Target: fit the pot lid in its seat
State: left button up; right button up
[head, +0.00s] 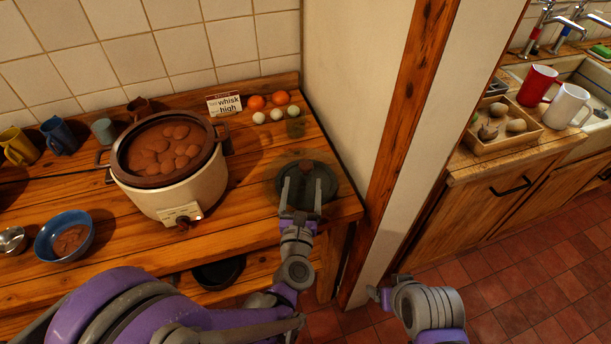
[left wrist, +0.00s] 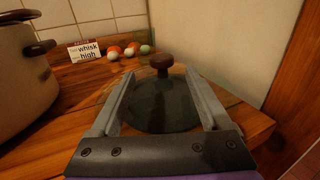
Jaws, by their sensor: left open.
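The pot is a cream slow cooker (head: 170,180) with a dark rim, open on top and full of brown food. It stands on the wooden counter, and its side shows at the left of the left wrist view (left wrist: 20,85). The lid (head: 328,182) is a dark glass disc lying on the counter near its right end, apart from the pot. Its brown knob (left wrist: 162,64) stands up in the left wrist view. My left gripper (head: 302,180) is open over the lid, its fingers on either side, holding nothing.
Eggs and orange fruit (head: 268,103) and a whisk/high card (head: 224,102) are behind the lid. A blue bowl (head: 64,236) and several mugs (head: 59,136) stand left of the pot. A wall and wooden post (head: 405,130) bound the right side.

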aim_at(305, 170)
pick_arm(q)
jog(key=shift+w+d, duration=0.15)
jog(key=shift+w, duration=0.8)
jog(key=w, duration=0.1)
jog(key=w+p, duration=0.1)
jog(key=w+r, duration=0.1)
jog(key=w, duration=0.1)
jog(key=shift+w+d, duration=0.1)
jog(key=shift+d, duration=0.15)
jog(key=shift+w, duration=0.45)
jog(key=shift+s, duration=0.15)
jog(key=shift+c, duration=0.7)
grip_shut()
